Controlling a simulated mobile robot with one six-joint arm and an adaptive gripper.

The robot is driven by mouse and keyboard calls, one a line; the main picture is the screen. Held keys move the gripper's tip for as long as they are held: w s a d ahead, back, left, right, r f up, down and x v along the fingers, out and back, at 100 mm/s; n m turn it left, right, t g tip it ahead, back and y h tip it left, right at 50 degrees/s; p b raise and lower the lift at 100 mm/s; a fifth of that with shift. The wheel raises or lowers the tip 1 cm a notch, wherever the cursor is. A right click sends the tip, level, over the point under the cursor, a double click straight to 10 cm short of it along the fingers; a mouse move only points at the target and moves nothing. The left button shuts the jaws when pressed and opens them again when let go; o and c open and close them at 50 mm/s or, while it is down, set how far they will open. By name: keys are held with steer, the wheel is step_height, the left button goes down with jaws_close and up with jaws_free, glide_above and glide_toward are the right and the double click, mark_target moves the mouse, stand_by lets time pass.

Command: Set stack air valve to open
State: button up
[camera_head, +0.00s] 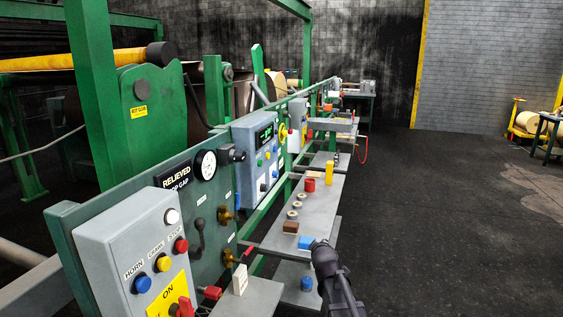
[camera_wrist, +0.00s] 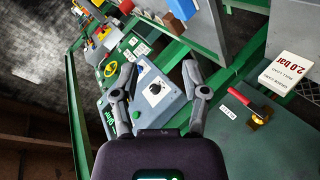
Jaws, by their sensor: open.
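A brass valve with a red lever (camera_wrist: 247,104) sits on the green panel at the right of the wrist view, beside a small white label too small to read. The lever slants up-left from the brass body. In the head view a brass valve (camera_head: 228,258) with a red handle shows low on the panel, and another brass valve (camera_head: 225,215) sits above it. I cannot read which is the stack air valve. My gripper (camera_wrist: 158,72) is open and empty, its fingers spread in front of a grey-blue box with a dial; the red lever is right of the right finger.
A white "2.0 bar" card (camera_wrist: 290,72) stands near the red lever. A grey control box (camera_head: 135,255) with buttons is at the front left. A grey shelf (camera_head: 325,205) holds small blocks and rings. Open dark floor lies to the right.

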steer(key=s+d+f+m+g+p, duration=0.1)
steer(key=s+f+m+g, duration=0.2)
steer(key=s, duration=1.1)
steer(key=s+d+f+m+g+p, duration=0.2)
steer(key=s+m+g, duration=0.5)
steer(key=s, duration=0.7)
steer(key=shift+s+d+f+g+y, duration=0.35)
steer(key=shift+f+g, duration=0.25)
steer(key=shift+g, duration=0.6)
